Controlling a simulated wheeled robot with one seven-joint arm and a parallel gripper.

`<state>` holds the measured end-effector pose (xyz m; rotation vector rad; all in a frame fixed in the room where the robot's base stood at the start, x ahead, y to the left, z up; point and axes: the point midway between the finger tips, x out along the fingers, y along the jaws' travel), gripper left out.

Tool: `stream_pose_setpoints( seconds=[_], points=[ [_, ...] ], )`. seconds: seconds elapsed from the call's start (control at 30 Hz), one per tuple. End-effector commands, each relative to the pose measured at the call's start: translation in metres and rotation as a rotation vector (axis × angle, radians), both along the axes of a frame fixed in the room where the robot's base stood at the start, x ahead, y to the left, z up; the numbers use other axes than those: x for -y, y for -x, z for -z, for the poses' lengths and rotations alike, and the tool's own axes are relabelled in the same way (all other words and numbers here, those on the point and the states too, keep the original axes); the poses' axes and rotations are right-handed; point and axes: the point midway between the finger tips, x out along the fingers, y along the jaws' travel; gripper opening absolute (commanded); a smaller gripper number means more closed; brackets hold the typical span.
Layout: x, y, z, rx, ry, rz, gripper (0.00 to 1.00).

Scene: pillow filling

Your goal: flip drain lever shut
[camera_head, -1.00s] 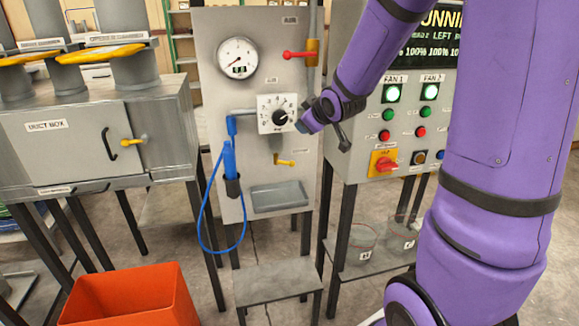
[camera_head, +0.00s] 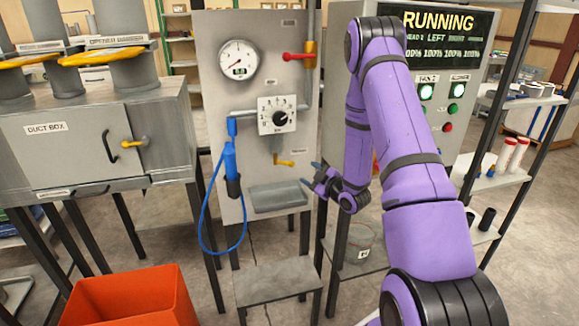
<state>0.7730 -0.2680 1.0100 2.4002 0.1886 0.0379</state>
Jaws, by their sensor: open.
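The drain lever (camera_head: 285,163) is a small yellow handle on a short pipe, low on the grey panel (camera_head: 215,95), below the dial and above a grey tray (camera_head: 280,198). It points to the right, roughly level. My gripper (camera_head: 310,178) is to the right of the lever and slightly lower, its fingers apart and pointing left. It looks empty and appears apart from the lever.
A red-handled valve (camera_head: 297,56) is at the panel's upper right. A blue wand (camera_head: 229,160) with a looped hose hangs at the panel's left. A control cabinet (camera_head: 455,120) stands behind my arm. An orange bin (camera_head: 130,296) is at lower left.

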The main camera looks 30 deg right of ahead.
Motion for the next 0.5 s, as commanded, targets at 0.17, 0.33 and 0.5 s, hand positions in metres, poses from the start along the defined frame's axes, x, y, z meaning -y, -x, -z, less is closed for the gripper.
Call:
stream_pose_setpoints(
  seconds=[0.17,0.33,0.5],
  points=[
    [0.001,0.002,0.008,0.025,-0.006,-0.007,0.58],
    [-0.001,-0.015,0.008,0.028,-0.004,-0.008,0.58],
    [-0.007,-0.045,0.007,0.027,-0.004,-0.009,0.58]
  ],
)
